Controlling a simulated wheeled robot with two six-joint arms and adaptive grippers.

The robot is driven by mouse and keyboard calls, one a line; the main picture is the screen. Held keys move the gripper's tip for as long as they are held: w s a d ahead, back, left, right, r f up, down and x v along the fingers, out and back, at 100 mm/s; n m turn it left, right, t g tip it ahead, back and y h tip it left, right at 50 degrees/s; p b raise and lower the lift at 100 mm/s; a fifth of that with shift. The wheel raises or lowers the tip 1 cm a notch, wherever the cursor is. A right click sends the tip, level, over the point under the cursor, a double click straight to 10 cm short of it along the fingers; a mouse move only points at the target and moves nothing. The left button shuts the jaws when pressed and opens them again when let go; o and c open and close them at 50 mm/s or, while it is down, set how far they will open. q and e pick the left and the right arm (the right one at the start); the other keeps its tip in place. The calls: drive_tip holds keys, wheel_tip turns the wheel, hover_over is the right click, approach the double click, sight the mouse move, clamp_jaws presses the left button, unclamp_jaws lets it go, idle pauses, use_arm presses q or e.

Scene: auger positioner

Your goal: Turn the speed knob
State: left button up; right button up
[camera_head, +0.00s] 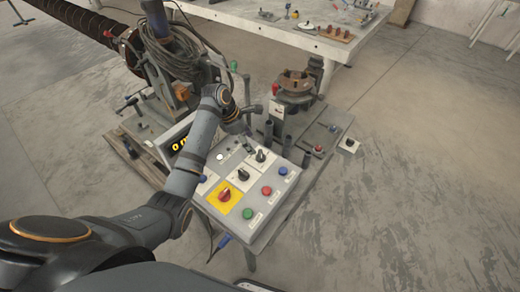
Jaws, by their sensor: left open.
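The control panel (273,214) is a grey sloped box in the middle of the head view. It carries a red knob (225,194) on a yellow plate and two black knobs, one in the middle (243,174) and one farther back (261,156). The labels are too small to tell which is the speed knob. My left gripper (249,146) is open above the back edge of the panel, close to the farther black knob. Its fingers are small and partly blend with the dark parts behind. My right gripper is out of view.
Green (247,213), red (266,190) and blue (283,171) buttons line the panel's right side. A yellow digital display (179,145) stands behind my left forearm. The auger machine (294,86) with cables and posts crowds the back. A workbench (335,50) stands farther back.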

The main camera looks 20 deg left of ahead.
sight(261, 154)
use_arm(q)
drive_tip(key=x, duration=0.4)
drive_tip(key=shift+s+d+p, duration=0.15)
drive_tip(key=shift+p, duration=0.15)
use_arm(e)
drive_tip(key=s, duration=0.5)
use_arm(q)
drive_tip(key=shift+w+d+f, duration=0.15)
drive_tip(key=shift+w+f, duration=0.15)
drive_tip(key=shift+f, duration=0.25)
drive_tip(key=shift+w+d+f, duration=0.15)
drive_tip(key=shift+w+f, duration=0.15)
drive_tip(key=shift+f, duration=0.2)
drive_tip(key=x, duration=0.3)
drive_tip(key=shift+w+a, duration=0.2)
drive_tip(key=shift+s, duration=0.15)
drive_tip(key=shift+c, duration=3.3)
drive_tip(key=c, duration=0.5)
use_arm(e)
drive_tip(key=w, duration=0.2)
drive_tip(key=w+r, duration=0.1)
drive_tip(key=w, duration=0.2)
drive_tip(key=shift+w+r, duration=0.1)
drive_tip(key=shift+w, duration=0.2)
